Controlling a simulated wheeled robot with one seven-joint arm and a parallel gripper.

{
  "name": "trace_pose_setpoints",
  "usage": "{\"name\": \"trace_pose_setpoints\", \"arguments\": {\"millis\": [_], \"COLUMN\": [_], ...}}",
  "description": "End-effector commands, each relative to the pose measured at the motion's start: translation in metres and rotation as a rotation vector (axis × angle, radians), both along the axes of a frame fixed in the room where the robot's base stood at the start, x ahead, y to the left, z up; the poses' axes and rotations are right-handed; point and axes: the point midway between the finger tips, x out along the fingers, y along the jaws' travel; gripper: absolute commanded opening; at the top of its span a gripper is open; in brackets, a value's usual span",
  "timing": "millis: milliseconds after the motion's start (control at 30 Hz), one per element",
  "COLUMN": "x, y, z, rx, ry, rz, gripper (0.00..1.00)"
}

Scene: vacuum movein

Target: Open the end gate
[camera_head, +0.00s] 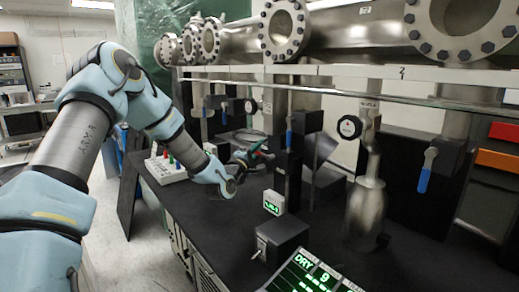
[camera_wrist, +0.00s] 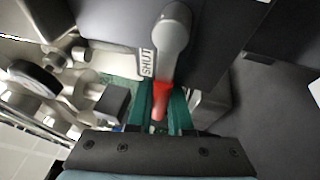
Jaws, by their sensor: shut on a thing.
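The gate's lever (camera_wrist: 171,38) is grey with a red grip (camera_wrist: 161,92) in the wrist view. It is mounted on a dark block, and a white label reading "SHUT" (camera_wrist: 147,62) is beside it. My gripper (camera_wrist: 160,115) has its green fingers on both sides of the red grip and is shut on it. In the head view my gripper (camera_head: 250,157) is at the left side of a dark upright block (camera_head: 288,165) on the bench. The gate's inside is hidden.
A black bench (camera_head: 215,225) carries a small green-lit display (camera_head: 273,203), a black box (camera_head: 281,241), a readout panel (camera_head: 310,275) and a steel vessel (camera_head: 366,205). Blue-handled valves (camera_head: 424,172) and a rail (camera_head: 350,88) are behind. A switch box (camera_head: 165,168) stands left.

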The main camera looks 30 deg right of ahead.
Motion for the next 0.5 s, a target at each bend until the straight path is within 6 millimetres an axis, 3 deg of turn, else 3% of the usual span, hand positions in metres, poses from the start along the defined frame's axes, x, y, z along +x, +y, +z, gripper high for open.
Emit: {"name": "trace_pose_setpoints", "arguments": {"millis": [500], "x": [0.0], "y": [0.001], "z": [-0.013], "rx": [-0.025], "ry": [0.133], "rz": [0.001], "gripper": [0.0]}}
